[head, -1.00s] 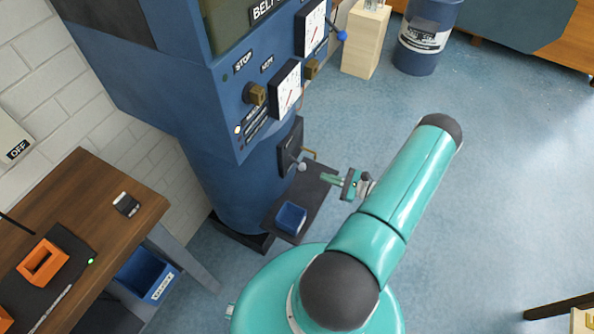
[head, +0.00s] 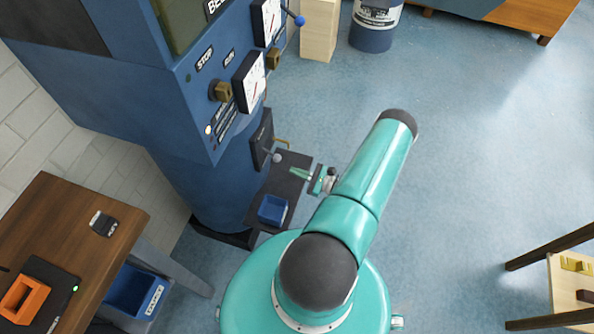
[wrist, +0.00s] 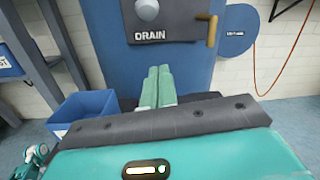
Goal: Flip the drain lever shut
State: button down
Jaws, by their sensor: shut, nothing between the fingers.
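The drain lever's grey ball knob (head: 276,158) sticks out from a dark plate (head: 261,140) low on the blue machine. In the wrist view the knob (wrist: 147,9) is at the top edge, above the word DRAIN, and the rest of the lever is out of view. A brass spout (head: 283,141) is beside it, and also shows at right in the wrist view (wrist: 212,31). My gripper (head: 294,171) is shut and empty, just right of and slightly below the knob in the head view. In the wrist view its green fingers (wrist: 158,70) lie together below the label, apart from the knob.
A dark shelf (head: 291,185) below the drain holds a blue bin (head: 272,210); this bin is at left in the wrist view (wrist: 85,114). A wooden table (head: 85,215) stands at left, a wooden stool (head: 562,282) at right. Open floor lies right of my arm.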

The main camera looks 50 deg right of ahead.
jog(key=w+a+r, duration=0.2)
jog(key=w+r, duration=0.2)
jog(key=w, duration=0.1)
jog(key=shift+w+a+r, duration=0.15)
jog(key=shift+w, duration=0.05)
jog(key=shift+s+r+g, duration=0.4)
jog(key=shift+r+g, duration=0.05)
jog(key=shift+g, duration=0.25)
dwell(0.5)
jog(key=g+h, duration=0.4)
jog(key=g, duration=0.7)
send_near(271, 154)
notch_tip(271, 154, down, 4)
jog(key=d, duration=0.1)
jog(key=shift+w+d+r+n, duration=0.15)
jog(key=shift+d+r+n, duration=0.05)
jog(key=shift+r+n, duration=0.15)
jog(key=shift+w+r, duration=0.15)
